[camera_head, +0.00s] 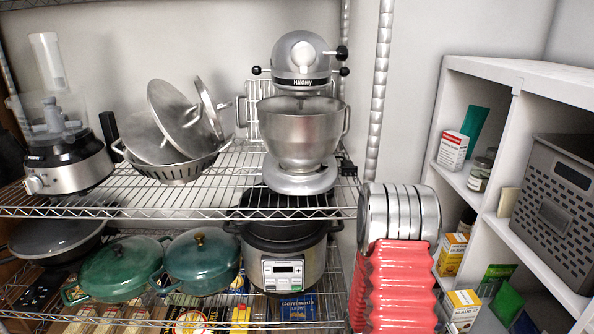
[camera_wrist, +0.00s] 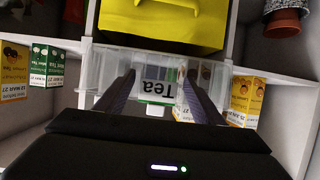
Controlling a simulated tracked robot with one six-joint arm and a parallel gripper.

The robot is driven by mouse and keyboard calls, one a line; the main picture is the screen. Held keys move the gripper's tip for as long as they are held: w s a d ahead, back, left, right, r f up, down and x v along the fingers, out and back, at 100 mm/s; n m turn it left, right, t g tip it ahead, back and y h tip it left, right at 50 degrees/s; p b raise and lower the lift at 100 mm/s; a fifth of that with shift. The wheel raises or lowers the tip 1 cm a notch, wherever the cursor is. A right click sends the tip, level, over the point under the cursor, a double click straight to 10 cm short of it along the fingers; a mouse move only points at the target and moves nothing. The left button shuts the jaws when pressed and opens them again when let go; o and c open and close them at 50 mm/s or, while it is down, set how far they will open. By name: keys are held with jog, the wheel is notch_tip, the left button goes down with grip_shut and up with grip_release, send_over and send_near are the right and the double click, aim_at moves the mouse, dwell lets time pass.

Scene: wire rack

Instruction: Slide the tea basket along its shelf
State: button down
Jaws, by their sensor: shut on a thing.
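The tea basket (camera_wrist: 108,69) is a clear bin in the wrist view, with a "Tea" label that appears upside down there. Several packets or boxes show dimly through its wall. My gripper (camera_wrist: 159,80) has its two dark fingers on either side of the label and is shut on the basket. The fingers and the gripper's dark body hide part of the basket's wall and what lies below it in the picture. Neither the tea basket nor my gripper shows in the head view.
White shelving surrounds the basket. A yellow bin (camera_wrist: 160,24) is just above it in the picture. Green-and-white boxes (camera_wrist: 45,64) stand to the left, yellow boxes (camera_wrist: 246,98) close to the right. The head view shows a wire rack (camera_head: 200,205) with cookware and a grey perforated basket (camera_head: 556,215).

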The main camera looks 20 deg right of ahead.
jog(key=shift+a+f, duration=0.1)
dwell(0.3)
jog(key=shift+c, duration=0.5)
grip_release()
jog(key=shift+w, duration=0.1)
jog(key=v, duration=0.7)
dwell(0.8)
dwell(0.3)
jog(key=v, duration=1.3)
jog(key=shift+a, duration=0.3)
jog(key=shift+w, duration=0.15)
